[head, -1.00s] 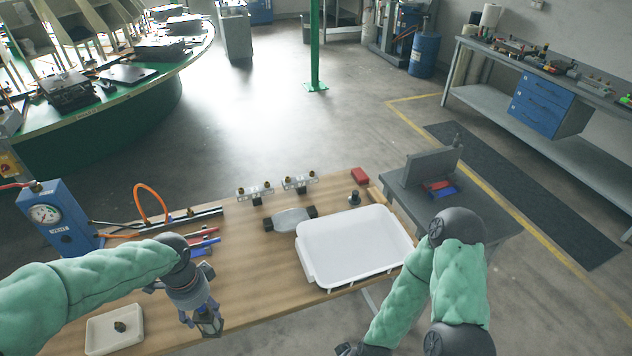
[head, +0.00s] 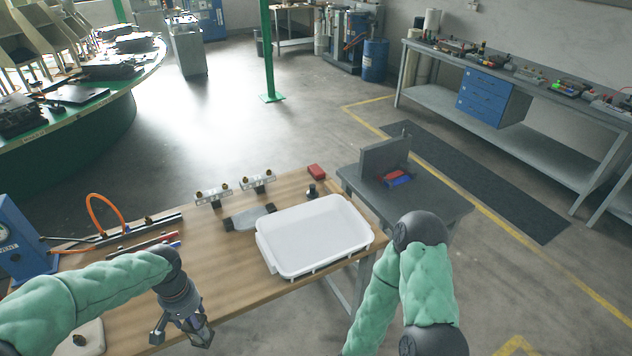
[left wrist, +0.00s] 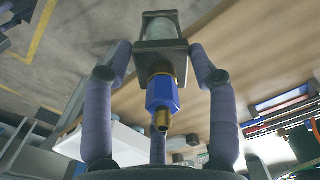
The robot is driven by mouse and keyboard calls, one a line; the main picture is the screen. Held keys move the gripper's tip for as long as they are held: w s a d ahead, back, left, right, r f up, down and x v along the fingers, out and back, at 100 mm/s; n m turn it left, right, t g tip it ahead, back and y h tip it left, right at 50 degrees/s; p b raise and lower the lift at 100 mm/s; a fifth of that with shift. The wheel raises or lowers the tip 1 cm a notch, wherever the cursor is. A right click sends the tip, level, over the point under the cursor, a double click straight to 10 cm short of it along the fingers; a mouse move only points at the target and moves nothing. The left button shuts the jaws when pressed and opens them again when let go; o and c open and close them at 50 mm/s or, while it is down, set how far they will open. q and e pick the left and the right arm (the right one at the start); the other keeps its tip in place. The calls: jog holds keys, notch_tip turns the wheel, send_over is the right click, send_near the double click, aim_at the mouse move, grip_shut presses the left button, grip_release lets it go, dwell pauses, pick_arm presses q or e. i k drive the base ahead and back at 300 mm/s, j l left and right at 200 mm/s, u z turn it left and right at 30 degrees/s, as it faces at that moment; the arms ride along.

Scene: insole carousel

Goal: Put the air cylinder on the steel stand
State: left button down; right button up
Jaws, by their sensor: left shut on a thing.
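My left gripper (head: 184,330) is shut on the air cylinder, held up off the table's front edge. In the left wrist view the air cylinder (left wrist: 160,27) has a pale tube, a dark square end block between my fingers (left wrist: 160,54), and a blue fitting with a brass tip pointing toward the camera. In the head view it is small and partly hidden by the fingers. The steel stand seems to be the dark grey stand (head: 440,203) right of the wooden table, with an upright plate on top. My right arm reaches down in front of it; its gripper is out of view.
A white tray (head: 262,256) stands on the wooden table (head: 225,290), between my left gripper and the grey stand. Red and blue blocks (head: 396,179) lie on the stand, whose front top is bare.

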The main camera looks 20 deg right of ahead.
aim_at(423, 203)
jog(key=k+l+z, duration=0.1)
jog(key=k+z, duration=0.15)
jog(key=k, duration=0.4)
jog(key=i+l+z, duration=0.15)
jog(key=z, duration=0.35)
jog(key=i+l+z, duration=0.15)
jog(key=z, duration=0.3)
jog(key=i+l, duration=0.2)
jog(key=i, duration=0.35)
jog(key=i+l, duration=0.2)
jog(key=i, duration=0.3)
jog(key=i+l, duration=0.15)
jog(key=i, duration=0.4)
jog(key=i+l, duration=0.2)
jog(key=i, duration=0.35)
jog(key=i+l, duration=0.2)
jog(key=i, duration=0.3)
